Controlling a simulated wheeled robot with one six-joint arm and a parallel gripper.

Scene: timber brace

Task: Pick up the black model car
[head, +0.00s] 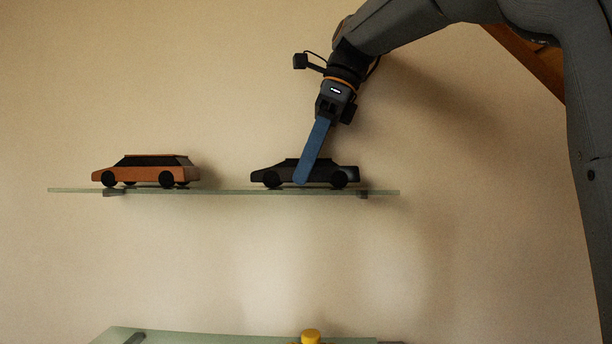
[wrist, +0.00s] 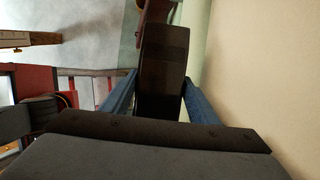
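The black model car (head: 272,176) stands on the glass shelf (head: 225,191), toward its right end. My gripper (head: 302,178) reaches down from above, and one blue finger crosses the near side of the car. In the wrist view my gripper (wrist: 160,78) has a blue finger on each side of the black car (wrist: 164,58). No clear gap shows between the fingertips and the car, but I cannot tell whether they press on it. The car's wheels appear to rest on the shelf.
An orange-brown model car (head: 150,172) stands on the left part of the same shelf, well apart. The wall is close behind. Below is another glass surface (head: 220,336) with a yellow object (head: 311,337) at the picture's bottom edge.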

